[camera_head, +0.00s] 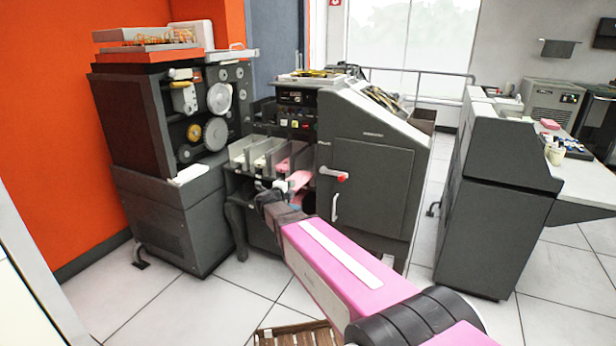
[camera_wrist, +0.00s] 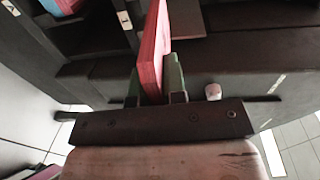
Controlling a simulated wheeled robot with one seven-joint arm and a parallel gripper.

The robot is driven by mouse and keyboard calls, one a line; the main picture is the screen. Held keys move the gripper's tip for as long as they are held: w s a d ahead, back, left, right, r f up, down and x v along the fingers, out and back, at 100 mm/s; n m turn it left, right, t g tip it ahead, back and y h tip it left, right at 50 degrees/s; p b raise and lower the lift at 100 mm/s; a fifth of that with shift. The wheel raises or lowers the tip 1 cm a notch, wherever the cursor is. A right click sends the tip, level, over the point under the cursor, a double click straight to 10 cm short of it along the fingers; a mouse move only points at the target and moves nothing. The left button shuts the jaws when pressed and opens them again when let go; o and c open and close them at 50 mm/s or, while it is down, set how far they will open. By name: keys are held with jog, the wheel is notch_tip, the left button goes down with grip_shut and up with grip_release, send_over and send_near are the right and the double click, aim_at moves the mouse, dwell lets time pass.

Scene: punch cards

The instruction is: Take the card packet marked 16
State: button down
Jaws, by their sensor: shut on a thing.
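A pink-red card packet (camera_wrist: 154,45) stands on edge between the fingers of my gripper (camera_wrist: 156,82) in the wrist view. My gripper is shut on it. In the head view the pink packet (camera_head: 299,180) shows at the end of my arm, just in front of the card machine's row of slanted grey pockets (camera_head: 243,160). My gripper (camera_head: 282,186) is small there and partly hidden by my wrist. No number can be read on the packet. Pale and pink cards (camera_head: 281,164) lie in some of the pockets.
The machine's dark cabinet (camera_head: 368,185) with a red-knobbed handle (camera_head: 335,174) stands right of the pockets. A tape unit (camera_head: 160,130) stands at left and another dark cabinet (camera_head: 495,190) at right. A slatted wooden object (camera_head: 296,335) lies low in front. Tiled floor is open at left front.

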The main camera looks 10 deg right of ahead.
jog(key=v, duration=0.6)
jog(key=shift+s+a+f, duration=0.25)
jog(key=shift+s+f, duration=0.05)
